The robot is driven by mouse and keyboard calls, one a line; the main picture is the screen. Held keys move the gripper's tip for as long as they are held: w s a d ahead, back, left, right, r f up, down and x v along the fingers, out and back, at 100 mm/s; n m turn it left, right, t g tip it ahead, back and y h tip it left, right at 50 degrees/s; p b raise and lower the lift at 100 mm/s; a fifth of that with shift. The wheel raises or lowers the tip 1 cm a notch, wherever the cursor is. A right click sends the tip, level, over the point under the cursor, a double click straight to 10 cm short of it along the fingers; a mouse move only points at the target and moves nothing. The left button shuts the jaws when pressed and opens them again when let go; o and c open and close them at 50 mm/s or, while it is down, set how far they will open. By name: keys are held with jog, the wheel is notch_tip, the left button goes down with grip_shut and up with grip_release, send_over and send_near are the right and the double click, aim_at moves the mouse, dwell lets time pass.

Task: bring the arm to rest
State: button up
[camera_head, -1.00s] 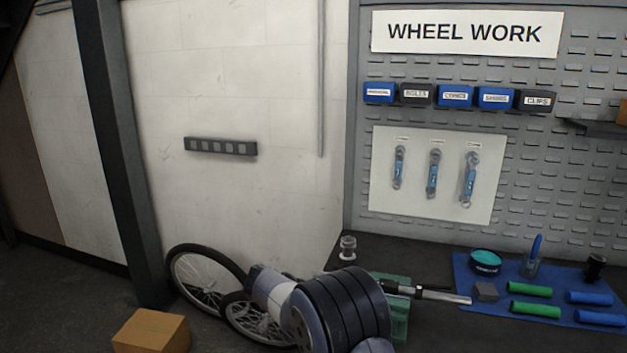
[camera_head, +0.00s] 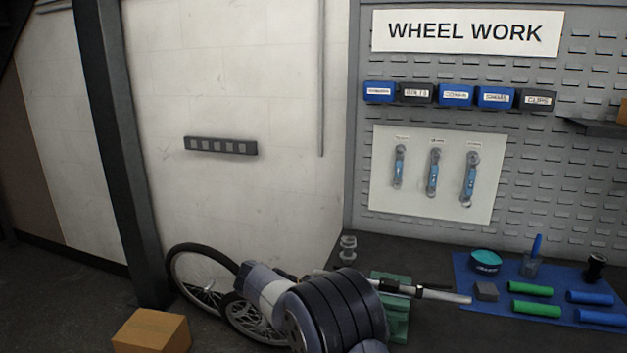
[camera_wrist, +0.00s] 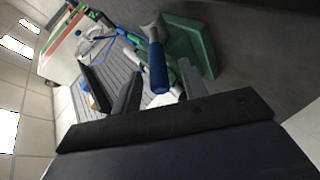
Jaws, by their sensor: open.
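My arm (camera_head: 340,311) rises into the bottom middle of the head view, in front of the dark bench. My gripper (camera_wrist: 160,78) shows in the wrist view with its fingers apart, and I see nothing held between them. A blue-handled tool (camera_wrist: 157,66) appears beyond the fingers, beside a green stand (camera_wrist: 203,45). In the head view my gripper is hidden behind my arm.
The bench carries a green stand (camera_head: 397,325), a silver and black rod (camera_head: 425,291) and a blue mat (camera_head: 478,270) with green and blue grips. A bicycle wheel (camera_head: 195,272) and a cardboard box (camera_head: 151,331) are at the left. Open floor lies further left.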

jog(key=shift+x, duration=1)
jog(key=shift+d+r+p, duration=0.25)
jog(key=shift+d+p, duration=0.05)
jog(key=shift+d, duration=0.05)
jog(key=shift+d+r+y, duration=0.15)
jog(key=shift+d+y, duration=0.1)
jog(key=shift+y, duration=0.45)
jog(key=shift+s+r, duration=0.1)
